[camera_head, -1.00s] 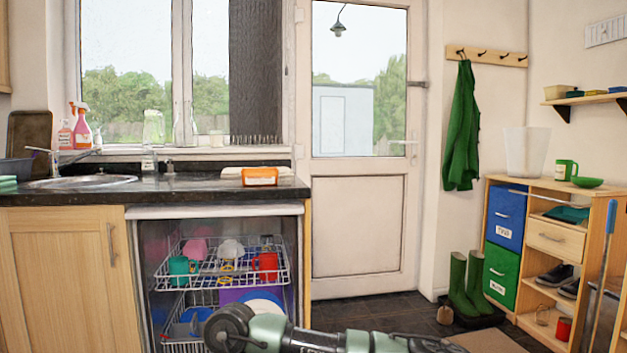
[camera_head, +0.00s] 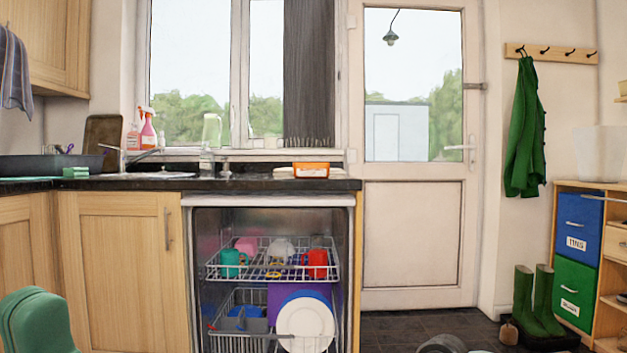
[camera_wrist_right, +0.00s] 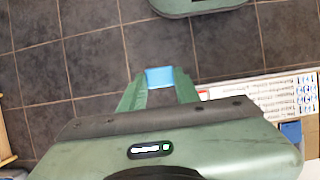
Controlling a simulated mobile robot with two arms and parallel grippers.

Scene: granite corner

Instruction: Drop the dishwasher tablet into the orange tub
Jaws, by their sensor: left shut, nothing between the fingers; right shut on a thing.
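The orange tub (camera_head: 311,169) sits on the dark worktop, above the right side of the open dishwasher, near the window. A small light-blue block, the dishwasher tablet (camera_wrist_right: 159,77), is between the fingertips of my right gripper (camera_wrist_right: 160,84), which is shut on it. The tiled floor shows far below it in the right wrist view. The right gripper's fingers do not show in the head view. My left gripper (camera_head: 36,322) shows only in part at the bottom left of the head view, shut and empty, well away from the tub.
The open dishwasher holds a wire rack (camera_head: 270,268) with cups, and plates below. A tap (camera_head: 135,156) and spray bottles (camera_head: 148,132) stand left of the tub. Green boots (camera_head: 535,300) and a storage unit (camera_head: 577,258) stand at the right.

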